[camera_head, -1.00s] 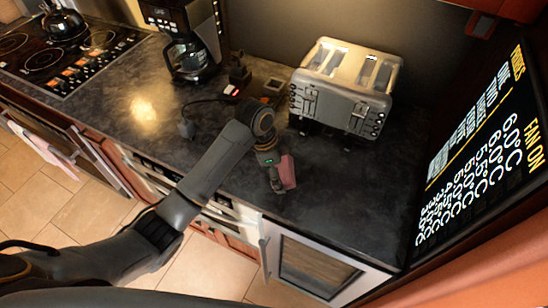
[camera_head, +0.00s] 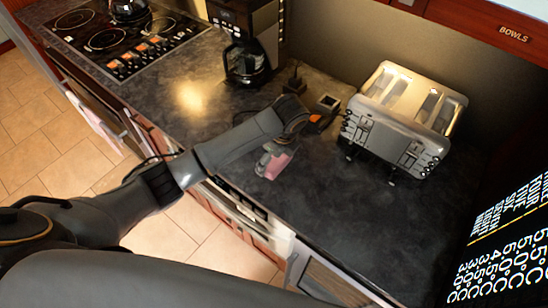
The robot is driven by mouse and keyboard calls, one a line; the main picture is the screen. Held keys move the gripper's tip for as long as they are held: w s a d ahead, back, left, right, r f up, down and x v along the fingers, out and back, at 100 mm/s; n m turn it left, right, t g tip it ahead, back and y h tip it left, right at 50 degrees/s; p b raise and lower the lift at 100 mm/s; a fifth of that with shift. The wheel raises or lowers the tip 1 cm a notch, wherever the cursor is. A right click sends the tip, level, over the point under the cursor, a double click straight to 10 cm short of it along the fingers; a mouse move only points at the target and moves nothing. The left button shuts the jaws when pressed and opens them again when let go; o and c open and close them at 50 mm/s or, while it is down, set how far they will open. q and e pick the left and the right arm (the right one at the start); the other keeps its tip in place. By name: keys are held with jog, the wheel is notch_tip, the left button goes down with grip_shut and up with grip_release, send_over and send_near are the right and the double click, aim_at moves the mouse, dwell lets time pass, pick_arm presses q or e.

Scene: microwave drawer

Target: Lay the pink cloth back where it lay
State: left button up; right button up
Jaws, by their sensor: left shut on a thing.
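The pink cloth (camera_head: 278,166) is a small folded piece over the dark counter, left of the toaster and near the counter's front edge. My left gripper (camera_head: 265,162) is shut on it, fingers pointing down. Part of the cloth is hidden by the fingers. I cannot tell whether the cloth touches the counter. My right gripper is not in view.
A chrome toaster (camera_head: 405,115) stands right of my left gripper. A coffee maker (camera_head: 246,45) stands behind, and a cooktop (camera_head: 115,35) is at the far left. The dark counter (camera_head: 190,95) is clear between cooktop and gripper.

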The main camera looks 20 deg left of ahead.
pick_arm(q)
jog(key=shift+f, duration=0.6)
jog(key=x, duration=0.2)
jog(key=b+x, duration=0.1)
jog(key=shift+s+d+f, duration=0.1)
jog(key=shift+d+f, duration=0.15)
jog(key=shift+d, duration=0.05)
jog(key=shift+b+x, duration=0.3)
jog(key=shift+x, duration=0.65)
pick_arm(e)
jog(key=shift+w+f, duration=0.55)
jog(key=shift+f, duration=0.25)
pick_arm(q)
jog(key=shift+d+f, duration=0.1)
jog(key=shift+d, duration=0.05)
jog(key=o, duration=1.1)
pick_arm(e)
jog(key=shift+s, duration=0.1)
